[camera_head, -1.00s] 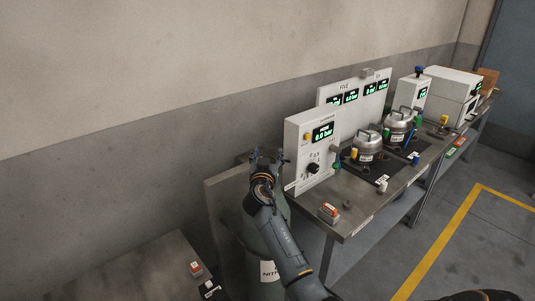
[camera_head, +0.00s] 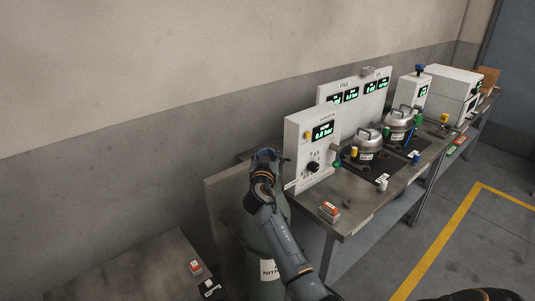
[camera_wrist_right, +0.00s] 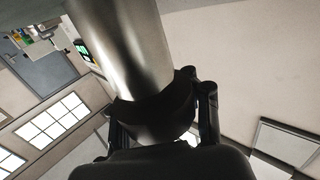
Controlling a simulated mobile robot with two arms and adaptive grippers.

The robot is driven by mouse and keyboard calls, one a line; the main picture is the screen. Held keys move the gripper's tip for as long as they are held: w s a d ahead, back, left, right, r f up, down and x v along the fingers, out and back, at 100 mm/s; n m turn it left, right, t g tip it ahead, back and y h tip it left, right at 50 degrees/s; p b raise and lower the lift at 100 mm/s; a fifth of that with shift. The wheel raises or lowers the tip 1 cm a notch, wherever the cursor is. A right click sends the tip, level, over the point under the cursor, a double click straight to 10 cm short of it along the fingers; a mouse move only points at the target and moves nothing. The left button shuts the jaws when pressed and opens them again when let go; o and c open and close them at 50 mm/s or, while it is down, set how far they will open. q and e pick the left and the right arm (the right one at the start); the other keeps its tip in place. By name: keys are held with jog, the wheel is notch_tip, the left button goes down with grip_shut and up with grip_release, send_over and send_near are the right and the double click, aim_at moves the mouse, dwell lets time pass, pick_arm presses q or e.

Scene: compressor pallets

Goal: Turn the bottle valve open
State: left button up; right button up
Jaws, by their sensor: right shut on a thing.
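A grey-green gas bottle (camera_head: 262,288) with a white label reading "NITR" stands at the left end of the bench in the head view, partly hidden by my right arm. My right gripper (camera_head: 265,155) is at the top of the bottle. The bottle's valve is hidden behind it in the head view. In the right wrist view, my gripper (camera_wrist_right: 160,122) has its fingers shut on either side of a dark rounded part (camera_wrist_right: 152,112), seemingly the valve knob. A shiny metal cylinder (camera_wrist_right: 122,45) adjoins it. My left gripper is not in view.
A lower table (camera_head: 140,275) with a red-and-white block (camera_head: 195,268) is at the lower left. The wall is close behind.

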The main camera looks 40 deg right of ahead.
jog(key=shift+a+f, duration=0.1)
jog(key=shift+f, duration=0.15)
